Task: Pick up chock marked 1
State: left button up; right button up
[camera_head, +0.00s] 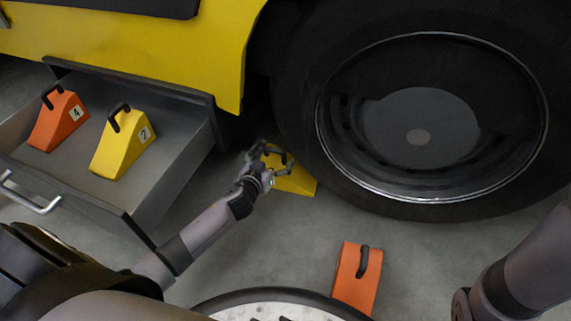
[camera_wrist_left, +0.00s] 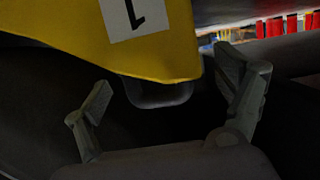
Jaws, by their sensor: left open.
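The yellow chock marked 1 (camera_head: 299,183) sits on the floor against the big tyre in the head view. My left gripper (camera_head: 267,160) is at its near left side and hides part of it. In the left wrist view the chock (camera_wrist_left: 75,28) fills the upper left, with its label showing a 1. Its dark handle (camera_wrist_left: 158,93) shows between the spread fingers of my left gripper (camera_wrist_left: 165,85). The gripper is open, and I see no finger closed on the handle. My right gripper is out of the head view; only part of that arm shows.
An open drawer (camera_head: 182,160) at left holds an orange chock marked 4 (camera_head: 58,124) and a yellow chock marked 2 (camera_head: 118,150). Another orange chock (camera_head: 350,282) stands on the floor at front. The tyre (camera_head: 300,110) and yellow vehicle body (camera_head: 140,45) bound the space behind.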

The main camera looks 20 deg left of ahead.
pick_arm(q)
jog(key=shift+w+f, duration=0.1)
jog(key=shift+w, duration=0.3)
jog(key=c, duration=2)
jog(key=shift+r, duration=0.2)
jog(key=shift+c, duration=0.2)
